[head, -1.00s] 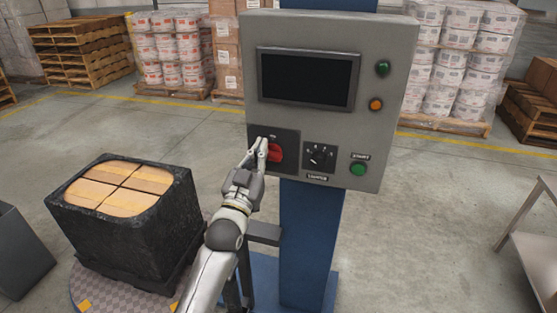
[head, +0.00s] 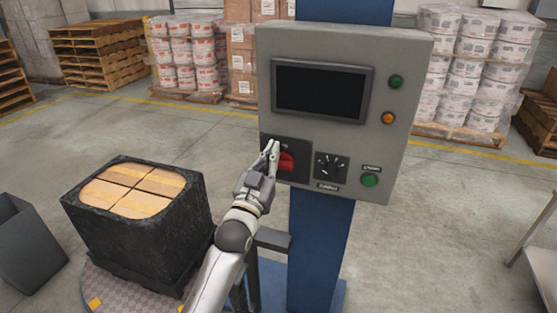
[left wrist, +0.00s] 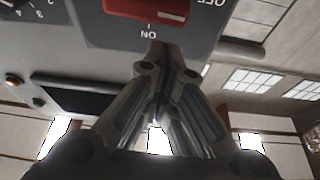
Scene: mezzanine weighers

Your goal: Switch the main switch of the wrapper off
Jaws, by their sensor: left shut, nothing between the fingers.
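The wrapper's grey control panel (head: 343,110) stands on a blue column (head: 318,250). The red main switch (head: 287,162) sits on a dark plate at the panel's lower left. In the left wrist view the red switch handle (left wrist: 148,9) lies at the top edge, with the ON mark below it and OFF to its upper right. My left gripper (head: 272,148) is shut and empty, its tips at the left side of the switch and partly over the plate. In the left wrist view its fingertips (left wrist: 160,50) are just below the ON mark. I cannot tell whether they touch the panel. My right gripper is not in view.
A black selector dial (head: 331,167), a green START button (head: 370,180), an orange lamp (head: 388,118) and a screen (head: 320,90) share the panel. A black-wrapped pallet load (head: 140,215) stands on the turntable (head: 125,290) at left. A metal table (head: 540,245) stands at right.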

